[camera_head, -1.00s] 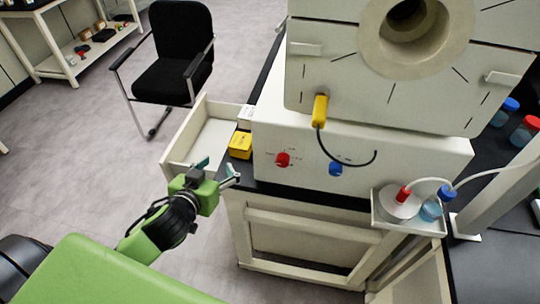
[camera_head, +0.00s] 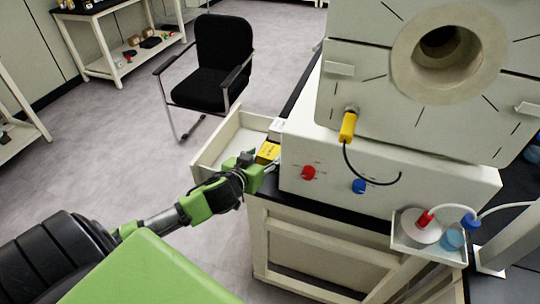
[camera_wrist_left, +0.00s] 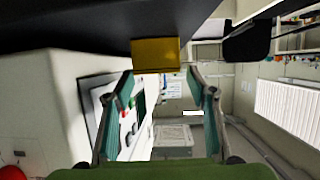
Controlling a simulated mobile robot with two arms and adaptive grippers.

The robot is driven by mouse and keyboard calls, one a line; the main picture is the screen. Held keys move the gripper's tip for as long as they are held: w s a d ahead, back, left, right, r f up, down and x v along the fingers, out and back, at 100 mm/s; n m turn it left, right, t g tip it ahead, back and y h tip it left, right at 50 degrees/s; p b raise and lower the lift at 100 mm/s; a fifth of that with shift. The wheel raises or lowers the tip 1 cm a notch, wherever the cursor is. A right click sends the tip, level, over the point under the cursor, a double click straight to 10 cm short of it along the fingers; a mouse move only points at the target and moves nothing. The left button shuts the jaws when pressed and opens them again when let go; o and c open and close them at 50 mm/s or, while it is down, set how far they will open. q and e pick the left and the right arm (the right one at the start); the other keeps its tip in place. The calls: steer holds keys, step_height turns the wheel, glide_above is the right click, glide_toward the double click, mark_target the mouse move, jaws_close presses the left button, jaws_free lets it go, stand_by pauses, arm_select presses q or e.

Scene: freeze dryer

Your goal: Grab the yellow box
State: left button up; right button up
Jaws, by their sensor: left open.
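The yellow box (camera_head: 268,151) lies on the black bench top beside the white machine, at the left edge of the bench. In the left wrist view the yellow box (camera_wrist_left: 155,54) shows at upper middle, just beyond the fingertips. My left gripper (camera_head: 258,168) is close to the box on its near side and partly covers it in the head view. In the wrist view the left gripper (camera_wrist_left: 160,80) has its two teal-padded fingers apart, with nothing clearly between them. My right gripper is not in view.
An open white drawer (camera_head: 213,150) juts out left of the bench. The machine (camera_head: 390,150) with red and blue knobs and a yellow plug (camera_head: 348,126) stands right of the box. A black chair (camera_head: 216,65) stands behind, with open floor left.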

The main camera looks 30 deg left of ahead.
mark_target(269, 152)
arm_select(q)
steer(key=x, duration=0.4)
steer(key=shift+w+d+p, duration=0.15)
steer(key=shift+d+p, duration=0.05)
steer(key=shift+p, duration=0.1)
steer(key=shift+w+f, duration=0.25)
steer(key=shift+w, duration=0.05)
steer(key=c, duration=0.9)
steer(key=shift+o, duration=0.2)
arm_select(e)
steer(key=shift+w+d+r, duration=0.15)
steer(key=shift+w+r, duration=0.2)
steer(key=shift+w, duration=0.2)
arm_select(q)
steer(key=shift+r, duration=0.15)
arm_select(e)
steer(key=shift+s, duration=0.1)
